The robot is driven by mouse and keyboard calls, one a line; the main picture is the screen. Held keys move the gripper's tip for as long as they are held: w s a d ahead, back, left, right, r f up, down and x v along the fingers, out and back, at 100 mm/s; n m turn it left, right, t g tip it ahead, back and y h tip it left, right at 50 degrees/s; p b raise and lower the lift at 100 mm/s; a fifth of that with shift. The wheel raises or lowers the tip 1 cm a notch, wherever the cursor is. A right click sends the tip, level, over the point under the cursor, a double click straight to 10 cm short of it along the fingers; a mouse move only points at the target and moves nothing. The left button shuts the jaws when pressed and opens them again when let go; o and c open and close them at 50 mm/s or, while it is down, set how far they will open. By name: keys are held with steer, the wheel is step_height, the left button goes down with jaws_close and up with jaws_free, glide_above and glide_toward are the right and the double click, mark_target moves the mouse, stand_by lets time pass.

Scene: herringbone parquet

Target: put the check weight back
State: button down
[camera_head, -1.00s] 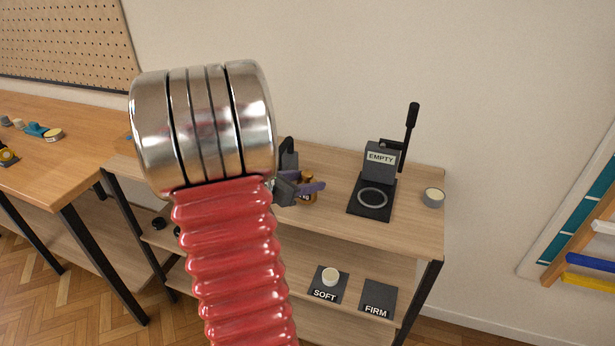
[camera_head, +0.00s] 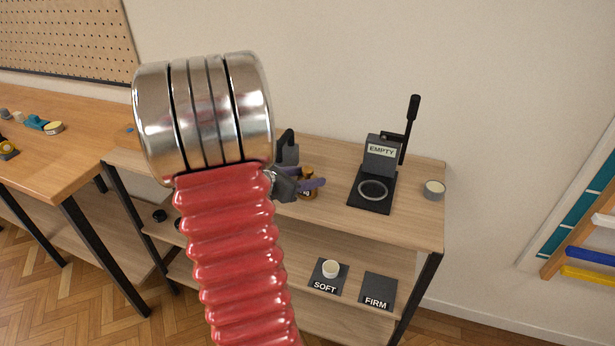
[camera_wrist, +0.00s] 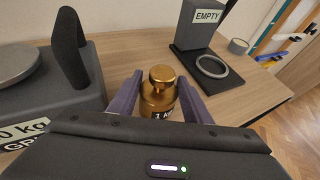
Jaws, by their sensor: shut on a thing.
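The check weight is a brass knobbed cylinder (camera_wrist: 158,100) with a partly hidden "1 K…" label, upright in the wrist view. It also shows small in the head view (camera_head: 307,191), partly covered by my gripper. My gripper (camera_wrist: 160,82) has its purple fingers on either side of the weight and is shut on it. In the head view my gripper (camera_head: 311,184) is over the wooden shelf top (camera_head: 335,210). The weight's base is hidden, so I cannot tell whether it touches the top.
A dark grey scale (camera_wrist: 45,105) with a round pan stands close left in the wrist view. A lever press marked "EMPTY" (camera_head: 381,152) and a small round tin (camera_head: 433,191) stand right. The lower shelf holds "SOFT" (camera_head: 326,286) and "FIRM" (camera_head: 377,292) pads. My red arm blocks the middle.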

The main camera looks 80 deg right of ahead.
steer(key=c, duration=0.9)
jaws_free()
steer(key=shift+c, duration=0.2)
steer(key=shift+o, duration=0.3)
steer(key=shift+f, duration=0.15)
steer(key=shift+r, duration=5.05)
steer(key=v, duration=1.3)
steer(key=shift+w+a, duration=0.2)
steer(key=shift+a, duration=0.15)
